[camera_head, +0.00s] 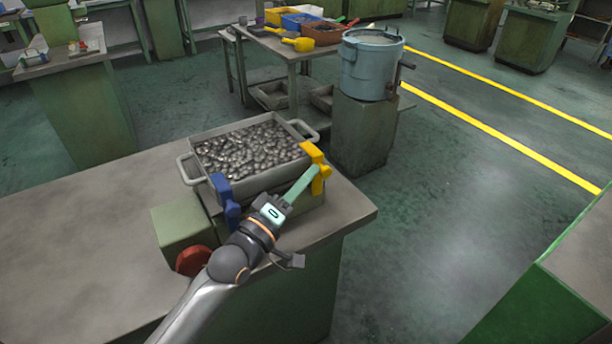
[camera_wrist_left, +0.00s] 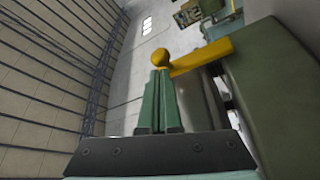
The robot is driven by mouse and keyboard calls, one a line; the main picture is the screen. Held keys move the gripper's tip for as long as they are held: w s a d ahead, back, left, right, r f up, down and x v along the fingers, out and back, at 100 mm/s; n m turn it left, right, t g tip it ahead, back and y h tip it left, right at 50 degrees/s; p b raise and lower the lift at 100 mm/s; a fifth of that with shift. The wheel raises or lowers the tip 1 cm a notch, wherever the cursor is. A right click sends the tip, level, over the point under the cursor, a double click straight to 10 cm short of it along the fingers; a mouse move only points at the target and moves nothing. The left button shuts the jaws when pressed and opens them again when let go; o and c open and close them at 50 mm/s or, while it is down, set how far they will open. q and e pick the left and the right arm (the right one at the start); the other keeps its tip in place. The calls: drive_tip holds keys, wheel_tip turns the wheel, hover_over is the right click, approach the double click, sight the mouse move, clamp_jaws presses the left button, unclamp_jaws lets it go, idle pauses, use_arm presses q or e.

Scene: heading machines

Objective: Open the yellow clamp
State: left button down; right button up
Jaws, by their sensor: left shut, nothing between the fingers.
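The yellow clamp (camera_head: 314,155) is at the right front corner of the tray on the near workbench. In the left wrist view its yellow arm (camera_wrist_left: 205,56) runs to the right from a rounded knob (camera_wrist_left: 160,58). My left gripper (camera_head: 309,176) reaches in from the front, with its green fingers at the clamp's lower part. In the left wrist view the fingers (camera_wrist_left: 160,76) are together and empty, with their tips just below the knob. I cannot tell whether they touch it. My right gripper is not in view.
A metal tray (camera_head: 184,167) full of small metal parts sits on the bench (camera_head: 75,225). A blue clamp (camera_head: 225,194) is left of my gripper. A green block (camera_head: 180,222) and a red round part (camera_head: 193,260) are further left. A lidded blue-grey drum (camera_head: 369,68) stands behind.

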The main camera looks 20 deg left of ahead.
use_arm(q)
drive_tip(key=shift+s+d+f+m, duration=0.15)
drive_tip(key=shift+d+m, duration=0.05)
drive_tip(key=shift+m, duration=0.2)
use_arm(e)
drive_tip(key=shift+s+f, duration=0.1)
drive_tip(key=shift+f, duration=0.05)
use_arm(q)
drive_tip(key=shift+s+d+f+m+t+h+b, duration=0.3)
drive_tip(key=shift+d+m+h+b, duration=0.1)
drive_tip(key=shift+m+b, duration=0.35)
drive_tip(key=s+d+f+m+h+b, duration=0.2)
drive_tip(key=d+f+m+h+b, duration=0.1)
drive_tip(key=m, duration=0.5)
wheel_tip(320, 180, down, 2)
drive_tip(key=shift+s+f+h, duration=0.2)
drive_tip(key=shift+s+h, duration=0.05)
drive_tip(key=shift+h, duration=0.35)
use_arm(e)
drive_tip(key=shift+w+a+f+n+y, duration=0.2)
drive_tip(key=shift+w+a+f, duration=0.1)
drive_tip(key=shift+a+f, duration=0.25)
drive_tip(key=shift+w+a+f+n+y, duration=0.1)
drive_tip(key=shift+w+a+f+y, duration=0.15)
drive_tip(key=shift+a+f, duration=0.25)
use_arm(q)
drive_tip(key=shift+d+f, duration=0.1)
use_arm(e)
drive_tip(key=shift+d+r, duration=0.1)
